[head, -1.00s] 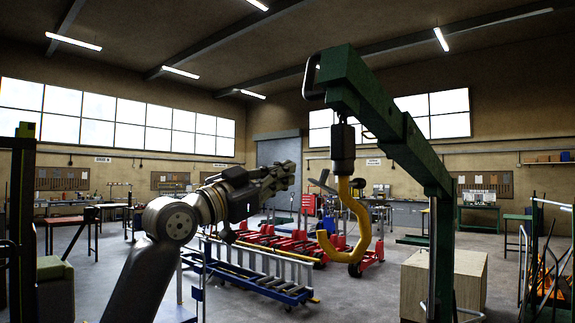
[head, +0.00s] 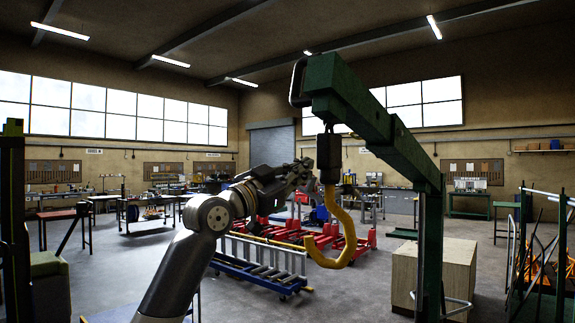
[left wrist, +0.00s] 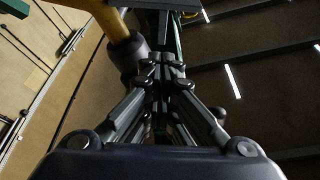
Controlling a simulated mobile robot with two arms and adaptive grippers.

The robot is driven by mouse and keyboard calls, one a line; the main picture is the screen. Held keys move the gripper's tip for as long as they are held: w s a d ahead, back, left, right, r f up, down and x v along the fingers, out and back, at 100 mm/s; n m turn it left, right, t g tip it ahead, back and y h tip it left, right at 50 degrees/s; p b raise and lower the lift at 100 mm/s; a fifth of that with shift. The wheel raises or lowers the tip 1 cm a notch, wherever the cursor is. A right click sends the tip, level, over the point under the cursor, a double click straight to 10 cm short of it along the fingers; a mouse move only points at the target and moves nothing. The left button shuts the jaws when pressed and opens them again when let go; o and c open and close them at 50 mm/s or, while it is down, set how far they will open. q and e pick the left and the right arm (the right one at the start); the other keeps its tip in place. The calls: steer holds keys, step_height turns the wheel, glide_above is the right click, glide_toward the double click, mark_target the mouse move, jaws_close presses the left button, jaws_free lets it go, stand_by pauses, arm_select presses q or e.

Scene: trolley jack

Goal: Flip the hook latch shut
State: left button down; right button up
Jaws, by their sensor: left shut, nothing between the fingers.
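The yellow hook (head: 348,228) hangs under a dark block (head: 328,158) from the green crane arm (head: 385,130). Its tip points left and up. My left gripper (head: 305,173) is shut and empty, just left of the hook's upper end; I cannot tell whether it touches. In the left wrist view the shut fingertips (left wrist: 162,66) are beside a dark round collar (left wrist: 127,56) on the yellow hook (left wrist: 108,18). I cannot make out the hook latch clearly; my gripper may hide it in the head view. My right gripper is not in view.
The crane's upright post (head: 430,250) and a pale wooden box (head: 460,275) stand to the right. Red trolley jacks (head: 275,233) and a blue frame (head: 258,274) stand on the floor behind my left arm. Open floor lies at the left.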

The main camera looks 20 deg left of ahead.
arm_select(q)
steer(key=shift+a+p+x, duration=0.2)
steer(key=shift+p+x, duration=0.25)
steer(key=shift+x, duration=0.6)
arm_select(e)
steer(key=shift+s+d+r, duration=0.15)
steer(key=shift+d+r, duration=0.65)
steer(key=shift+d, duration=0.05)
arm_select(q)
steer(key=shift+w+d, duration=0.1)
steer(key=shift+f, duration=0.1)
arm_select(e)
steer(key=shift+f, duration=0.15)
